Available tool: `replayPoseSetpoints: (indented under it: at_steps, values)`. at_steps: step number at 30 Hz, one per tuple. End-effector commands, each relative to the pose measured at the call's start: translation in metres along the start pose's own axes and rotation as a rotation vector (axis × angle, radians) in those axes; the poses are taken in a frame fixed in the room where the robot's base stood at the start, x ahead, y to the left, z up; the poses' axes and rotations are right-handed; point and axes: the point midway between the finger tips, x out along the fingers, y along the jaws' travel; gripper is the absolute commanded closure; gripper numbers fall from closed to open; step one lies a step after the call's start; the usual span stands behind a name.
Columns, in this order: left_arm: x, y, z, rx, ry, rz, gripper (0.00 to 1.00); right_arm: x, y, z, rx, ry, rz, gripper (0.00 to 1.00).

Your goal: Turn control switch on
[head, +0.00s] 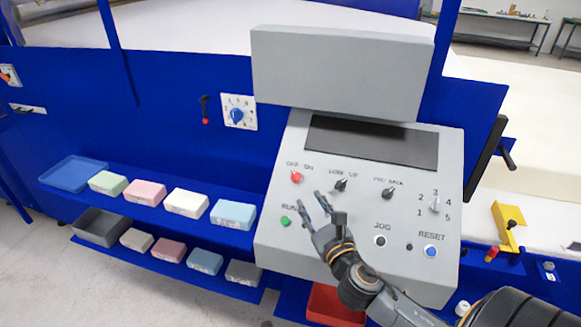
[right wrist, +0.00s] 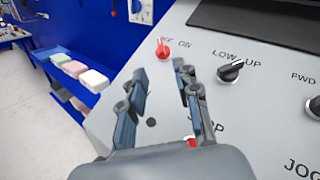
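The control switch is a red rotary knob (head: 296,177) under the OFF and ON labels, at the upper left of the grey control panel (head: 285,245). It also shows in the right wrist view (right wrist: 162,50), where its pointer seems to lean toward OFF. My right gripper (head: 313,195) is open and empty in front of the panel, below and right of the knob in the head view. In the right wrist view, its two fingers (right wrist: 162,74) point toward the knob, which shows just beyond the gap between their tips. They look apart from it. My left gripper is not in view.
A LOW/UP knob (head: 341,184) and another black knob (head: 388,193) sit to the right. A green RUN button (head: 285,221) is below. A red button (right wrist: 190,141) is partly hidden by my right gripper. Blue shelves (head: 110,238) with coloured foam blocks are at left.

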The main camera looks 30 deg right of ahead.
Motion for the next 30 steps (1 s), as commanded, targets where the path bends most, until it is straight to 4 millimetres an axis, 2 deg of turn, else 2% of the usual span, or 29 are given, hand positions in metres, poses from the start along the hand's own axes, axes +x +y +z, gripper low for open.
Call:
replayPoseSetpoints:
  at_steps: [6,10,14,21,25,30]
  values:
    - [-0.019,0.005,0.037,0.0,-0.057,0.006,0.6,0.041,-0.002,0.004,0.002,0.0,-0.003,0.68]
    - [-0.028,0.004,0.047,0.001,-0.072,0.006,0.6,0.069,-0.002,0.004,0.003,0.0,-0.004,0.68]
    - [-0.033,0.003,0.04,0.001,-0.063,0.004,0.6,0.095,-0.002,0.003,0.002,0.0,-0.003,0.68]
    - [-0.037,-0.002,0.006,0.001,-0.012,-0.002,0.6,0.123,-0.001,0.001,0.002,0.001,-0.001,0.68]
    - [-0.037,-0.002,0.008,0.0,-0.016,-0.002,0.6,0.129,0.0,0.0,0.001,0.001,-0.001,0.68]
    - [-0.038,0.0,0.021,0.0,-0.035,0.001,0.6,0.13,0.0,0.0,0.001,0.001,0.0,0.68]
